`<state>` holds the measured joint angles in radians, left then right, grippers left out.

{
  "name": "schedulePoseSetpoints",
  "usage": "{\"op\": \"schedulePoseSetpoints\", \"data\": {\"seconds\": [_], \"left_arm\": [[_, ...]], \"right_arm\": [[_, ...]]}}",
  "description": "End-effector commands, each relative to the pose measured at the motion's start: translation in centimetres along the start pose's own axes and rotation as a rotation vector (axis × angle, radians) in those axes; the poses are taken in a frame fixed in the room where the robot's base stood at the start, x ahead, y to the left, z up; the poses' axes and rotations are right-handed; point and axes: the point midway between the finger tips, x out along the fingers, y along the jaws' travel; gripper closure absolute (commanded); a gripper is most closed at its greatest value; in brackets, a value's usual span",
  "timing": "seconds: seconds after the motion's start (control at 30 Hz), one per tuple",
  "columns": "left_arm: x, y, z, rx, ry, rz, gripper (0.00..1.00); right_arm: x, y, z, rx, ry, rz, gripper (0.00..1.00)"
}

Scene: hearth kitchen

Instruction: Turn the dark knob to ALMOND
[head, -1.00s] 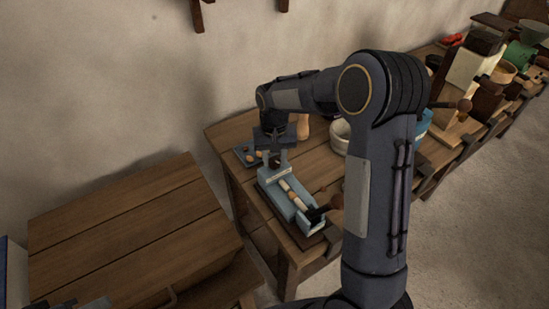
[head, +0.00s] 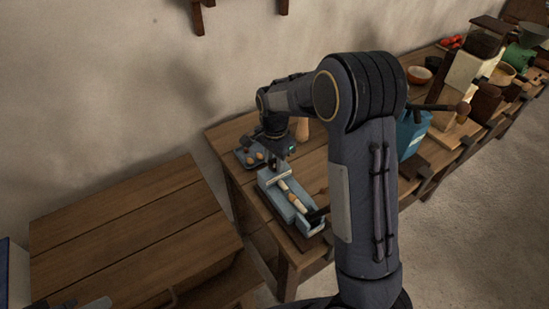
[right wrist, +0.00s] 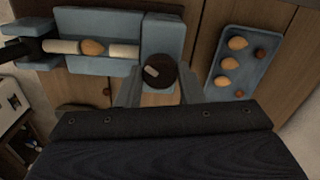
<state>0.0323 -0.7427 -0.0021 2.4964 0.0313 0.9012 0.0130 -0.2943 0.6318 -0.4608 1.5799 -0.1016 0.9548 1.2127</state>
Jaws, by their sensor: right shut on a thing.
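The dark round knob (right wrist: 159,75) sits on the pale blue device (right wrist: 162,36), with a light mark on its top that points to the upper left in the right wrist view. My right gripper (right wrist: 159,88) is shut on the knob, one finger on each side. The device also shows in the head view (head: 266,179) on the wooden bench; the knob is mostly hidden there by the right gripper (head: 277,168). No lettering for ALMOND can be read. A grey piece at the lower left of the head view may be my left gripper (head: 82,304); its jaws cannot be made out.
A blue tray (right wrist: 231,87) with several tan and brown nut-like pieces lies beside the device. A tan nut-like piece (right wrist: 92,47) lies between pale rods on it. Other kitchen things crowd the bench at the right.

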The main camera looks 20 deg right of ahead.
Motion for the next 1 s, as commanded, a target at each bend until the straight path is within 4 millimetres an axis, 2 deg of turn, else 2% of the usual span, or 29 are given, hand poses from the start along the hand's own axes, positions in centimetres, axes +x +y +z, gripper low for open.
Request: {"op": "schedulePoseSetpoints", "data": {"seconds": [0.4, 0.97, 1.0], "left_arm": [[-0.5, 0.23, -0.26, 0.0, 0.0, 0.0, 0.64], [-0.53, 0.24, -0.27, 0.0, 0.0, 0.0, 0.64], [-0.53, 0.24, -0.27, 0.0, 0.0, 0.0, 0.64]], "right_arm": [[-0.15, -0.1, -0.07, 0.185, 0.003, -0.004, 0.89], [-0.12, -0.1, -0.09, 0.212, 0.002, -0.005, 0.89], [-0.12, -0.1, -0.09, 0.212, 0.001, -0.005, 0.61]]}}
